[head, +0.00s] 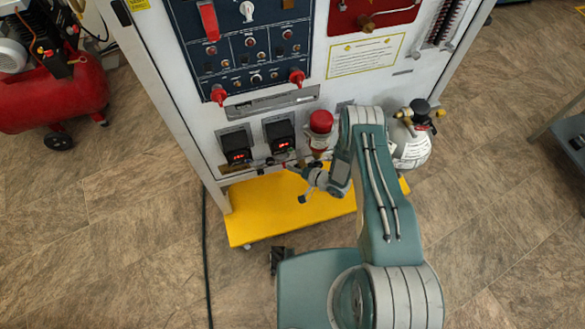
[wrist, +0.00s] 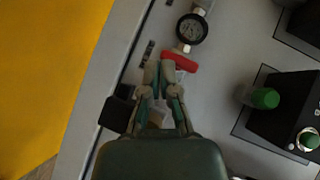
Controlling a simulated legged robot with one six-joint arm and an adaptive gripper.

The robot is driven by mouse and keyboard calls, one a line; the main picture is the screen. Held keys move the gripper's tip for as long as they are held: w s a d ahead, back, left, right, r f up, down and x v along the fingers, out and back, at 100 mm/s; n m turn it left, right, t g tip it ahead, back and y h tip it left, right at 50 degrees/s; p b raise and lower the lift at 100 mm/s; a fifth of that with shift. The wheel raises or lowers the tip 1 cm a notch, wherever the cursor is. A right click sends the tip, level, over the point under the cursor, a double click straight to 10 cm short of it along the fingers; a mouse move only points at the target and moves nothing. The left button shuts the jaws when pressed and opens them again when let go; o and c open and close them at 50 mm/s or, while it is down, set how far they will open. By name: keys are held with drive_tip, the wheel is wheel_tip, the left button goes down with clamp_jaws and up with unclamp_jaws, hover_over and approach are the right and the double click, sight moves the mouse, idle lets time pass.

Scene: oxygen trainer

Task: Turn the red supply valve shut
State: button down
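The red supply valve handle (wrist: 180,62) shows in the wrist view as a short red bar below a round gauge, on a pipe fitting at the panel. My gripper (wrist: 159,68) is just in front of it. Its two fingertips are close together, with only a narrow gap between them. The right fingertip overlaps the handle's left end in the picture; whether they touch cannot be told. No part of the handle is seen between the fingers. In the head view my gripper (head: 308,185) is low at the panel's front, and I cannot make out the valve there.
The gauge (wrist: 191,29) is just above the handle. A black box with a green knob (wrist: 265,98) stands to the right. In the head view, a red dome (head: 321,121), a white cylinder (head: 411,145) and a yellow base plate (head: 270,207) are near my arm.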

drive_tip(key=shift+s+a+f, duration=0.1)
drive_tip(key=shift+a+f, duration=0.1)
idle(0.4)
drive_tip(key=shift+d, duration=0.1)
drive_tip(key=v, duration=1.2)
drive_tip(key=shift+r, duration=0.1)
